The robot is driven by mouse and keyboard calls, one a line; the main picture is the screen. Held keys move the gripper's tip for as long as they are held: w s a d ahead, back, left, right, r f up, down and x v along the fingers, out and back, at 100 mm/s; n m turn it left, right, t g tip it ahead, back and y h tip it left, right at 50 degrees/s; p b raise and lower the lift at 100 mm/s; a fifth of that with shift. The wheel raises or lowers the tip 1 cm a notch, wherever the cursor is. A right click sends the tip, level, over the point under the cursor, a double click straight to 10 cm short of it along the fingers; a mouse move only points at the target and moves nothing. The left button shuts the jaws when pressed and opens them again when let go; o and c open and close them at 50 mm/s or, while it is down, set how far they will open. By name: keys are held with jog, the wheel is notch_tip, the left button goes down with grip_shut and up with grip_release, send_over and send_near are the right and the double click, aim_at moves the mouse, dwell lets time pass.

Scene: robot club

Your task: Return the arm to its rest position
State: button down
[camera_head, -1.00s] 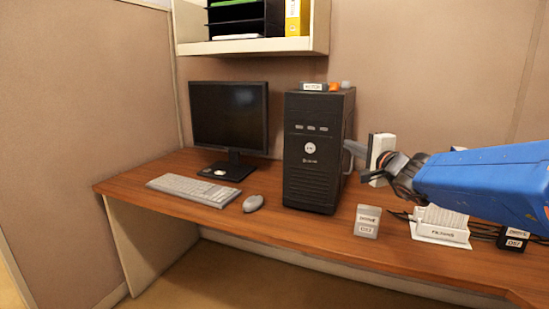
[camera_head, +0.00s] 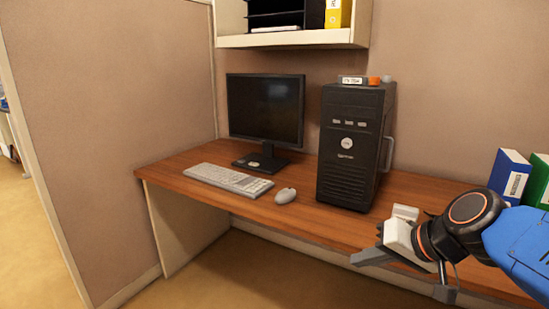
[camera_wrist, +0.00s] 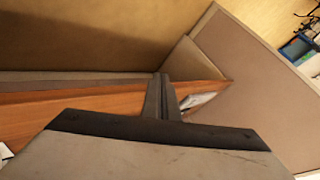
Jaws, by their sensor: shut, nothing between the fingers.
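My arm (camera_head: 520,245), with a blue link and a dark wrist joint, comes in from the lower right of the head view. It is bent, with the wrist in front of the desk's front edge. My gripper (camera_head: 366,258) points left and downward there, apart from the computer tower. In the wrist view my gripper (camera_wrist: 161,92) shows its two dark fingers together at the centre, with nothing between them. The arm hides part of the desk's right side.
The wooden desk (camera_head: 300,215) carries a monitor (camera_head: 265,108), keyboard (camera_head: 228,179), mouse (camera_head: 285,196) and black tower (camera_head: 350,150). Blue (camera_head: 509,175) and green (camera_head: 538,182) binders stand at the right. A shelf (camera_head: 290,40) hangs above. Floor (camera_head: 245,285) in front is clear.

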jog(key=s+d+f+n+g+h, duration=0.2)
jog(key=s+d+f+h, duration=0.3)
jog(key=s+d+f, duration=0.2)
jog(key=s+d, duration=0.2)
jog(key=shift+s+d+h, duration=0.3)
jog(key=shift+s+d, duration=0.1)
dwell(0.4)
